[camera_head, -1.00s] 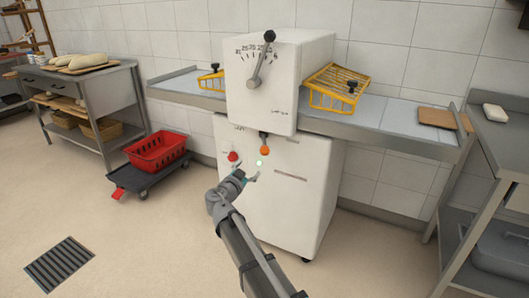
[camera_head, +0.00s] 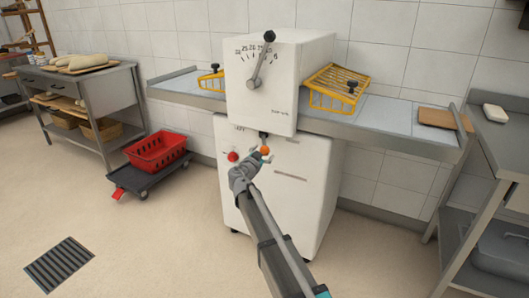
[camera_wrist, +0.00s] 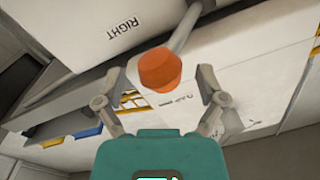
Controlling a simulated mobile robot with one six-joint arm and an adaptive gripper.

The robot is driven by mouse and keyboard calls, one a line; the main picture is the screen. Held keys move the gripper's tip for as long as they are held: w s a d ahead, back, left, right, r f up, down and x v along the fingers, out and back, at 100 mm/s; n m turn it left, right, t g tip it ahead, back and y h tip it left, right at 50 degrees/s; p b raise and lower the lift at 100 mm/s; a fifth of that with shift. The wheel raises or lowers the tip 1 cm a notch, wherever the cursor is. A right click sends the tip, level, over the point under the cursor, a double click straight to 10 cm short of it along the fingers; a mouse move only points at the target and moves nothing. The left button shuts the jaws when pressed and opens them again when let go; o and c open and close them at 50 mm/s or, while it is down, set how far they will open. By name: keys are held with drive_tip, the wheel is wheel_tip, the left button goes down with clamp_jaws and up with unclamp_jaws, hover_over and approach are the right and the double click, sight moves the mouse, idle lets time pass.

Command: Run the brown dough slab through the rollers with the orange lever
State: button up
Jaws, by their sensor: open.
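The orange lever knob (camera_head: 265,150) hangs below the front of the white roller machine's upper housing (camera_head: 262,90). In the wrist view the orange knob (camera_wrist: 160,70) and its grey rod sit ahead of my gripper (camera_wrist: 160,98), between the lines of its two spread fingers. My gripper (camera_head: 262,160) is open and close to the knob in the head view; contact cannot be told. A brown slab (camera_head: 437,118) lies flat at the right end of the machine's right side table (camera_head: 385,115). The long dial handle (camera_head: 263,65) points up on the housing front.
A red knob (camera_head: 233,157) is on the lower cabinet, left of the lever. Yellow guards (camera_head: 338,84) flank the housing. A red crate (camera_head: 157,150) on a dark dolly stands left. A steel table (camera_head: 505,135) stands right. Floor in front is free.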

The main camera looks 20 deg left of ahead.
drive_tip(key=shift+w, duration=0.55)
clamp_jaws()
